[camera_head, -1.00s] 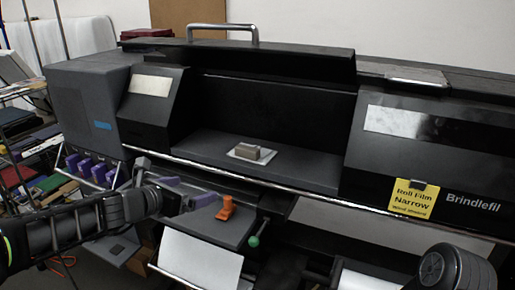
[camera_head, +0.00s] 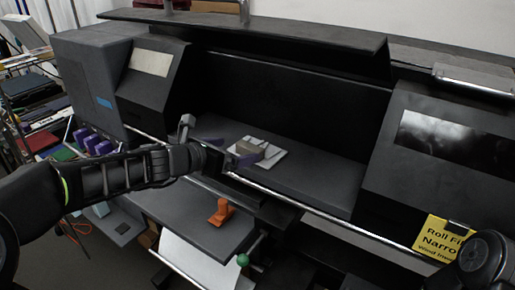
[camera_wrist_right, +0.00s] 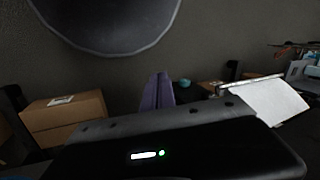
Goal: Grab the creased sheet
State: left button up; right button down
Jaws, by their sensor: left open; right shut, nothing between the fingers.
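A small white sheet (camera_head: 279,156) lies flat on the dark bed inside the printer's opening. A grey-brown block (camera_head: 251,147) sits on top of it and hides part of it; I cannot make out creases. My left gripper (camera_head: 232,151), with purple fingers, is open just left of the sheet and block, over the bed's front edge. I cannot tell whether a finger touches the sheet. My right gripper (camera_wrist_right: 158,91) shows in the right wrist view with its purple fingers shut together and empty. The sheet is not in that view.
The large black printer has a chrome rail (camera_head: 300,208) along the bed's front and a raised lid (camera_head: 270,36) above. An orange clip (camera_head: 221,211) stands on the lower shelf, with a green knob (camera_head: 243,260) nearby. A yellow label (camera_head: 437,240) hangs at right. Cardboard boxes (camera_wrist_right: 66,120) show in the wrist view.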

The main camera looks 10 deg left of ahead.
aim_at(248, 146)
pick_arm(q)
jog(key=shift+x, duration=1.4)
jog(key=shift+s, duration=0.1)
jog(key=x, duration=0.5)
jog(key=c, duration=1.4)
jog(key=shift+r, duration=0.1)
jog(key=shift+c, duration=0.2)
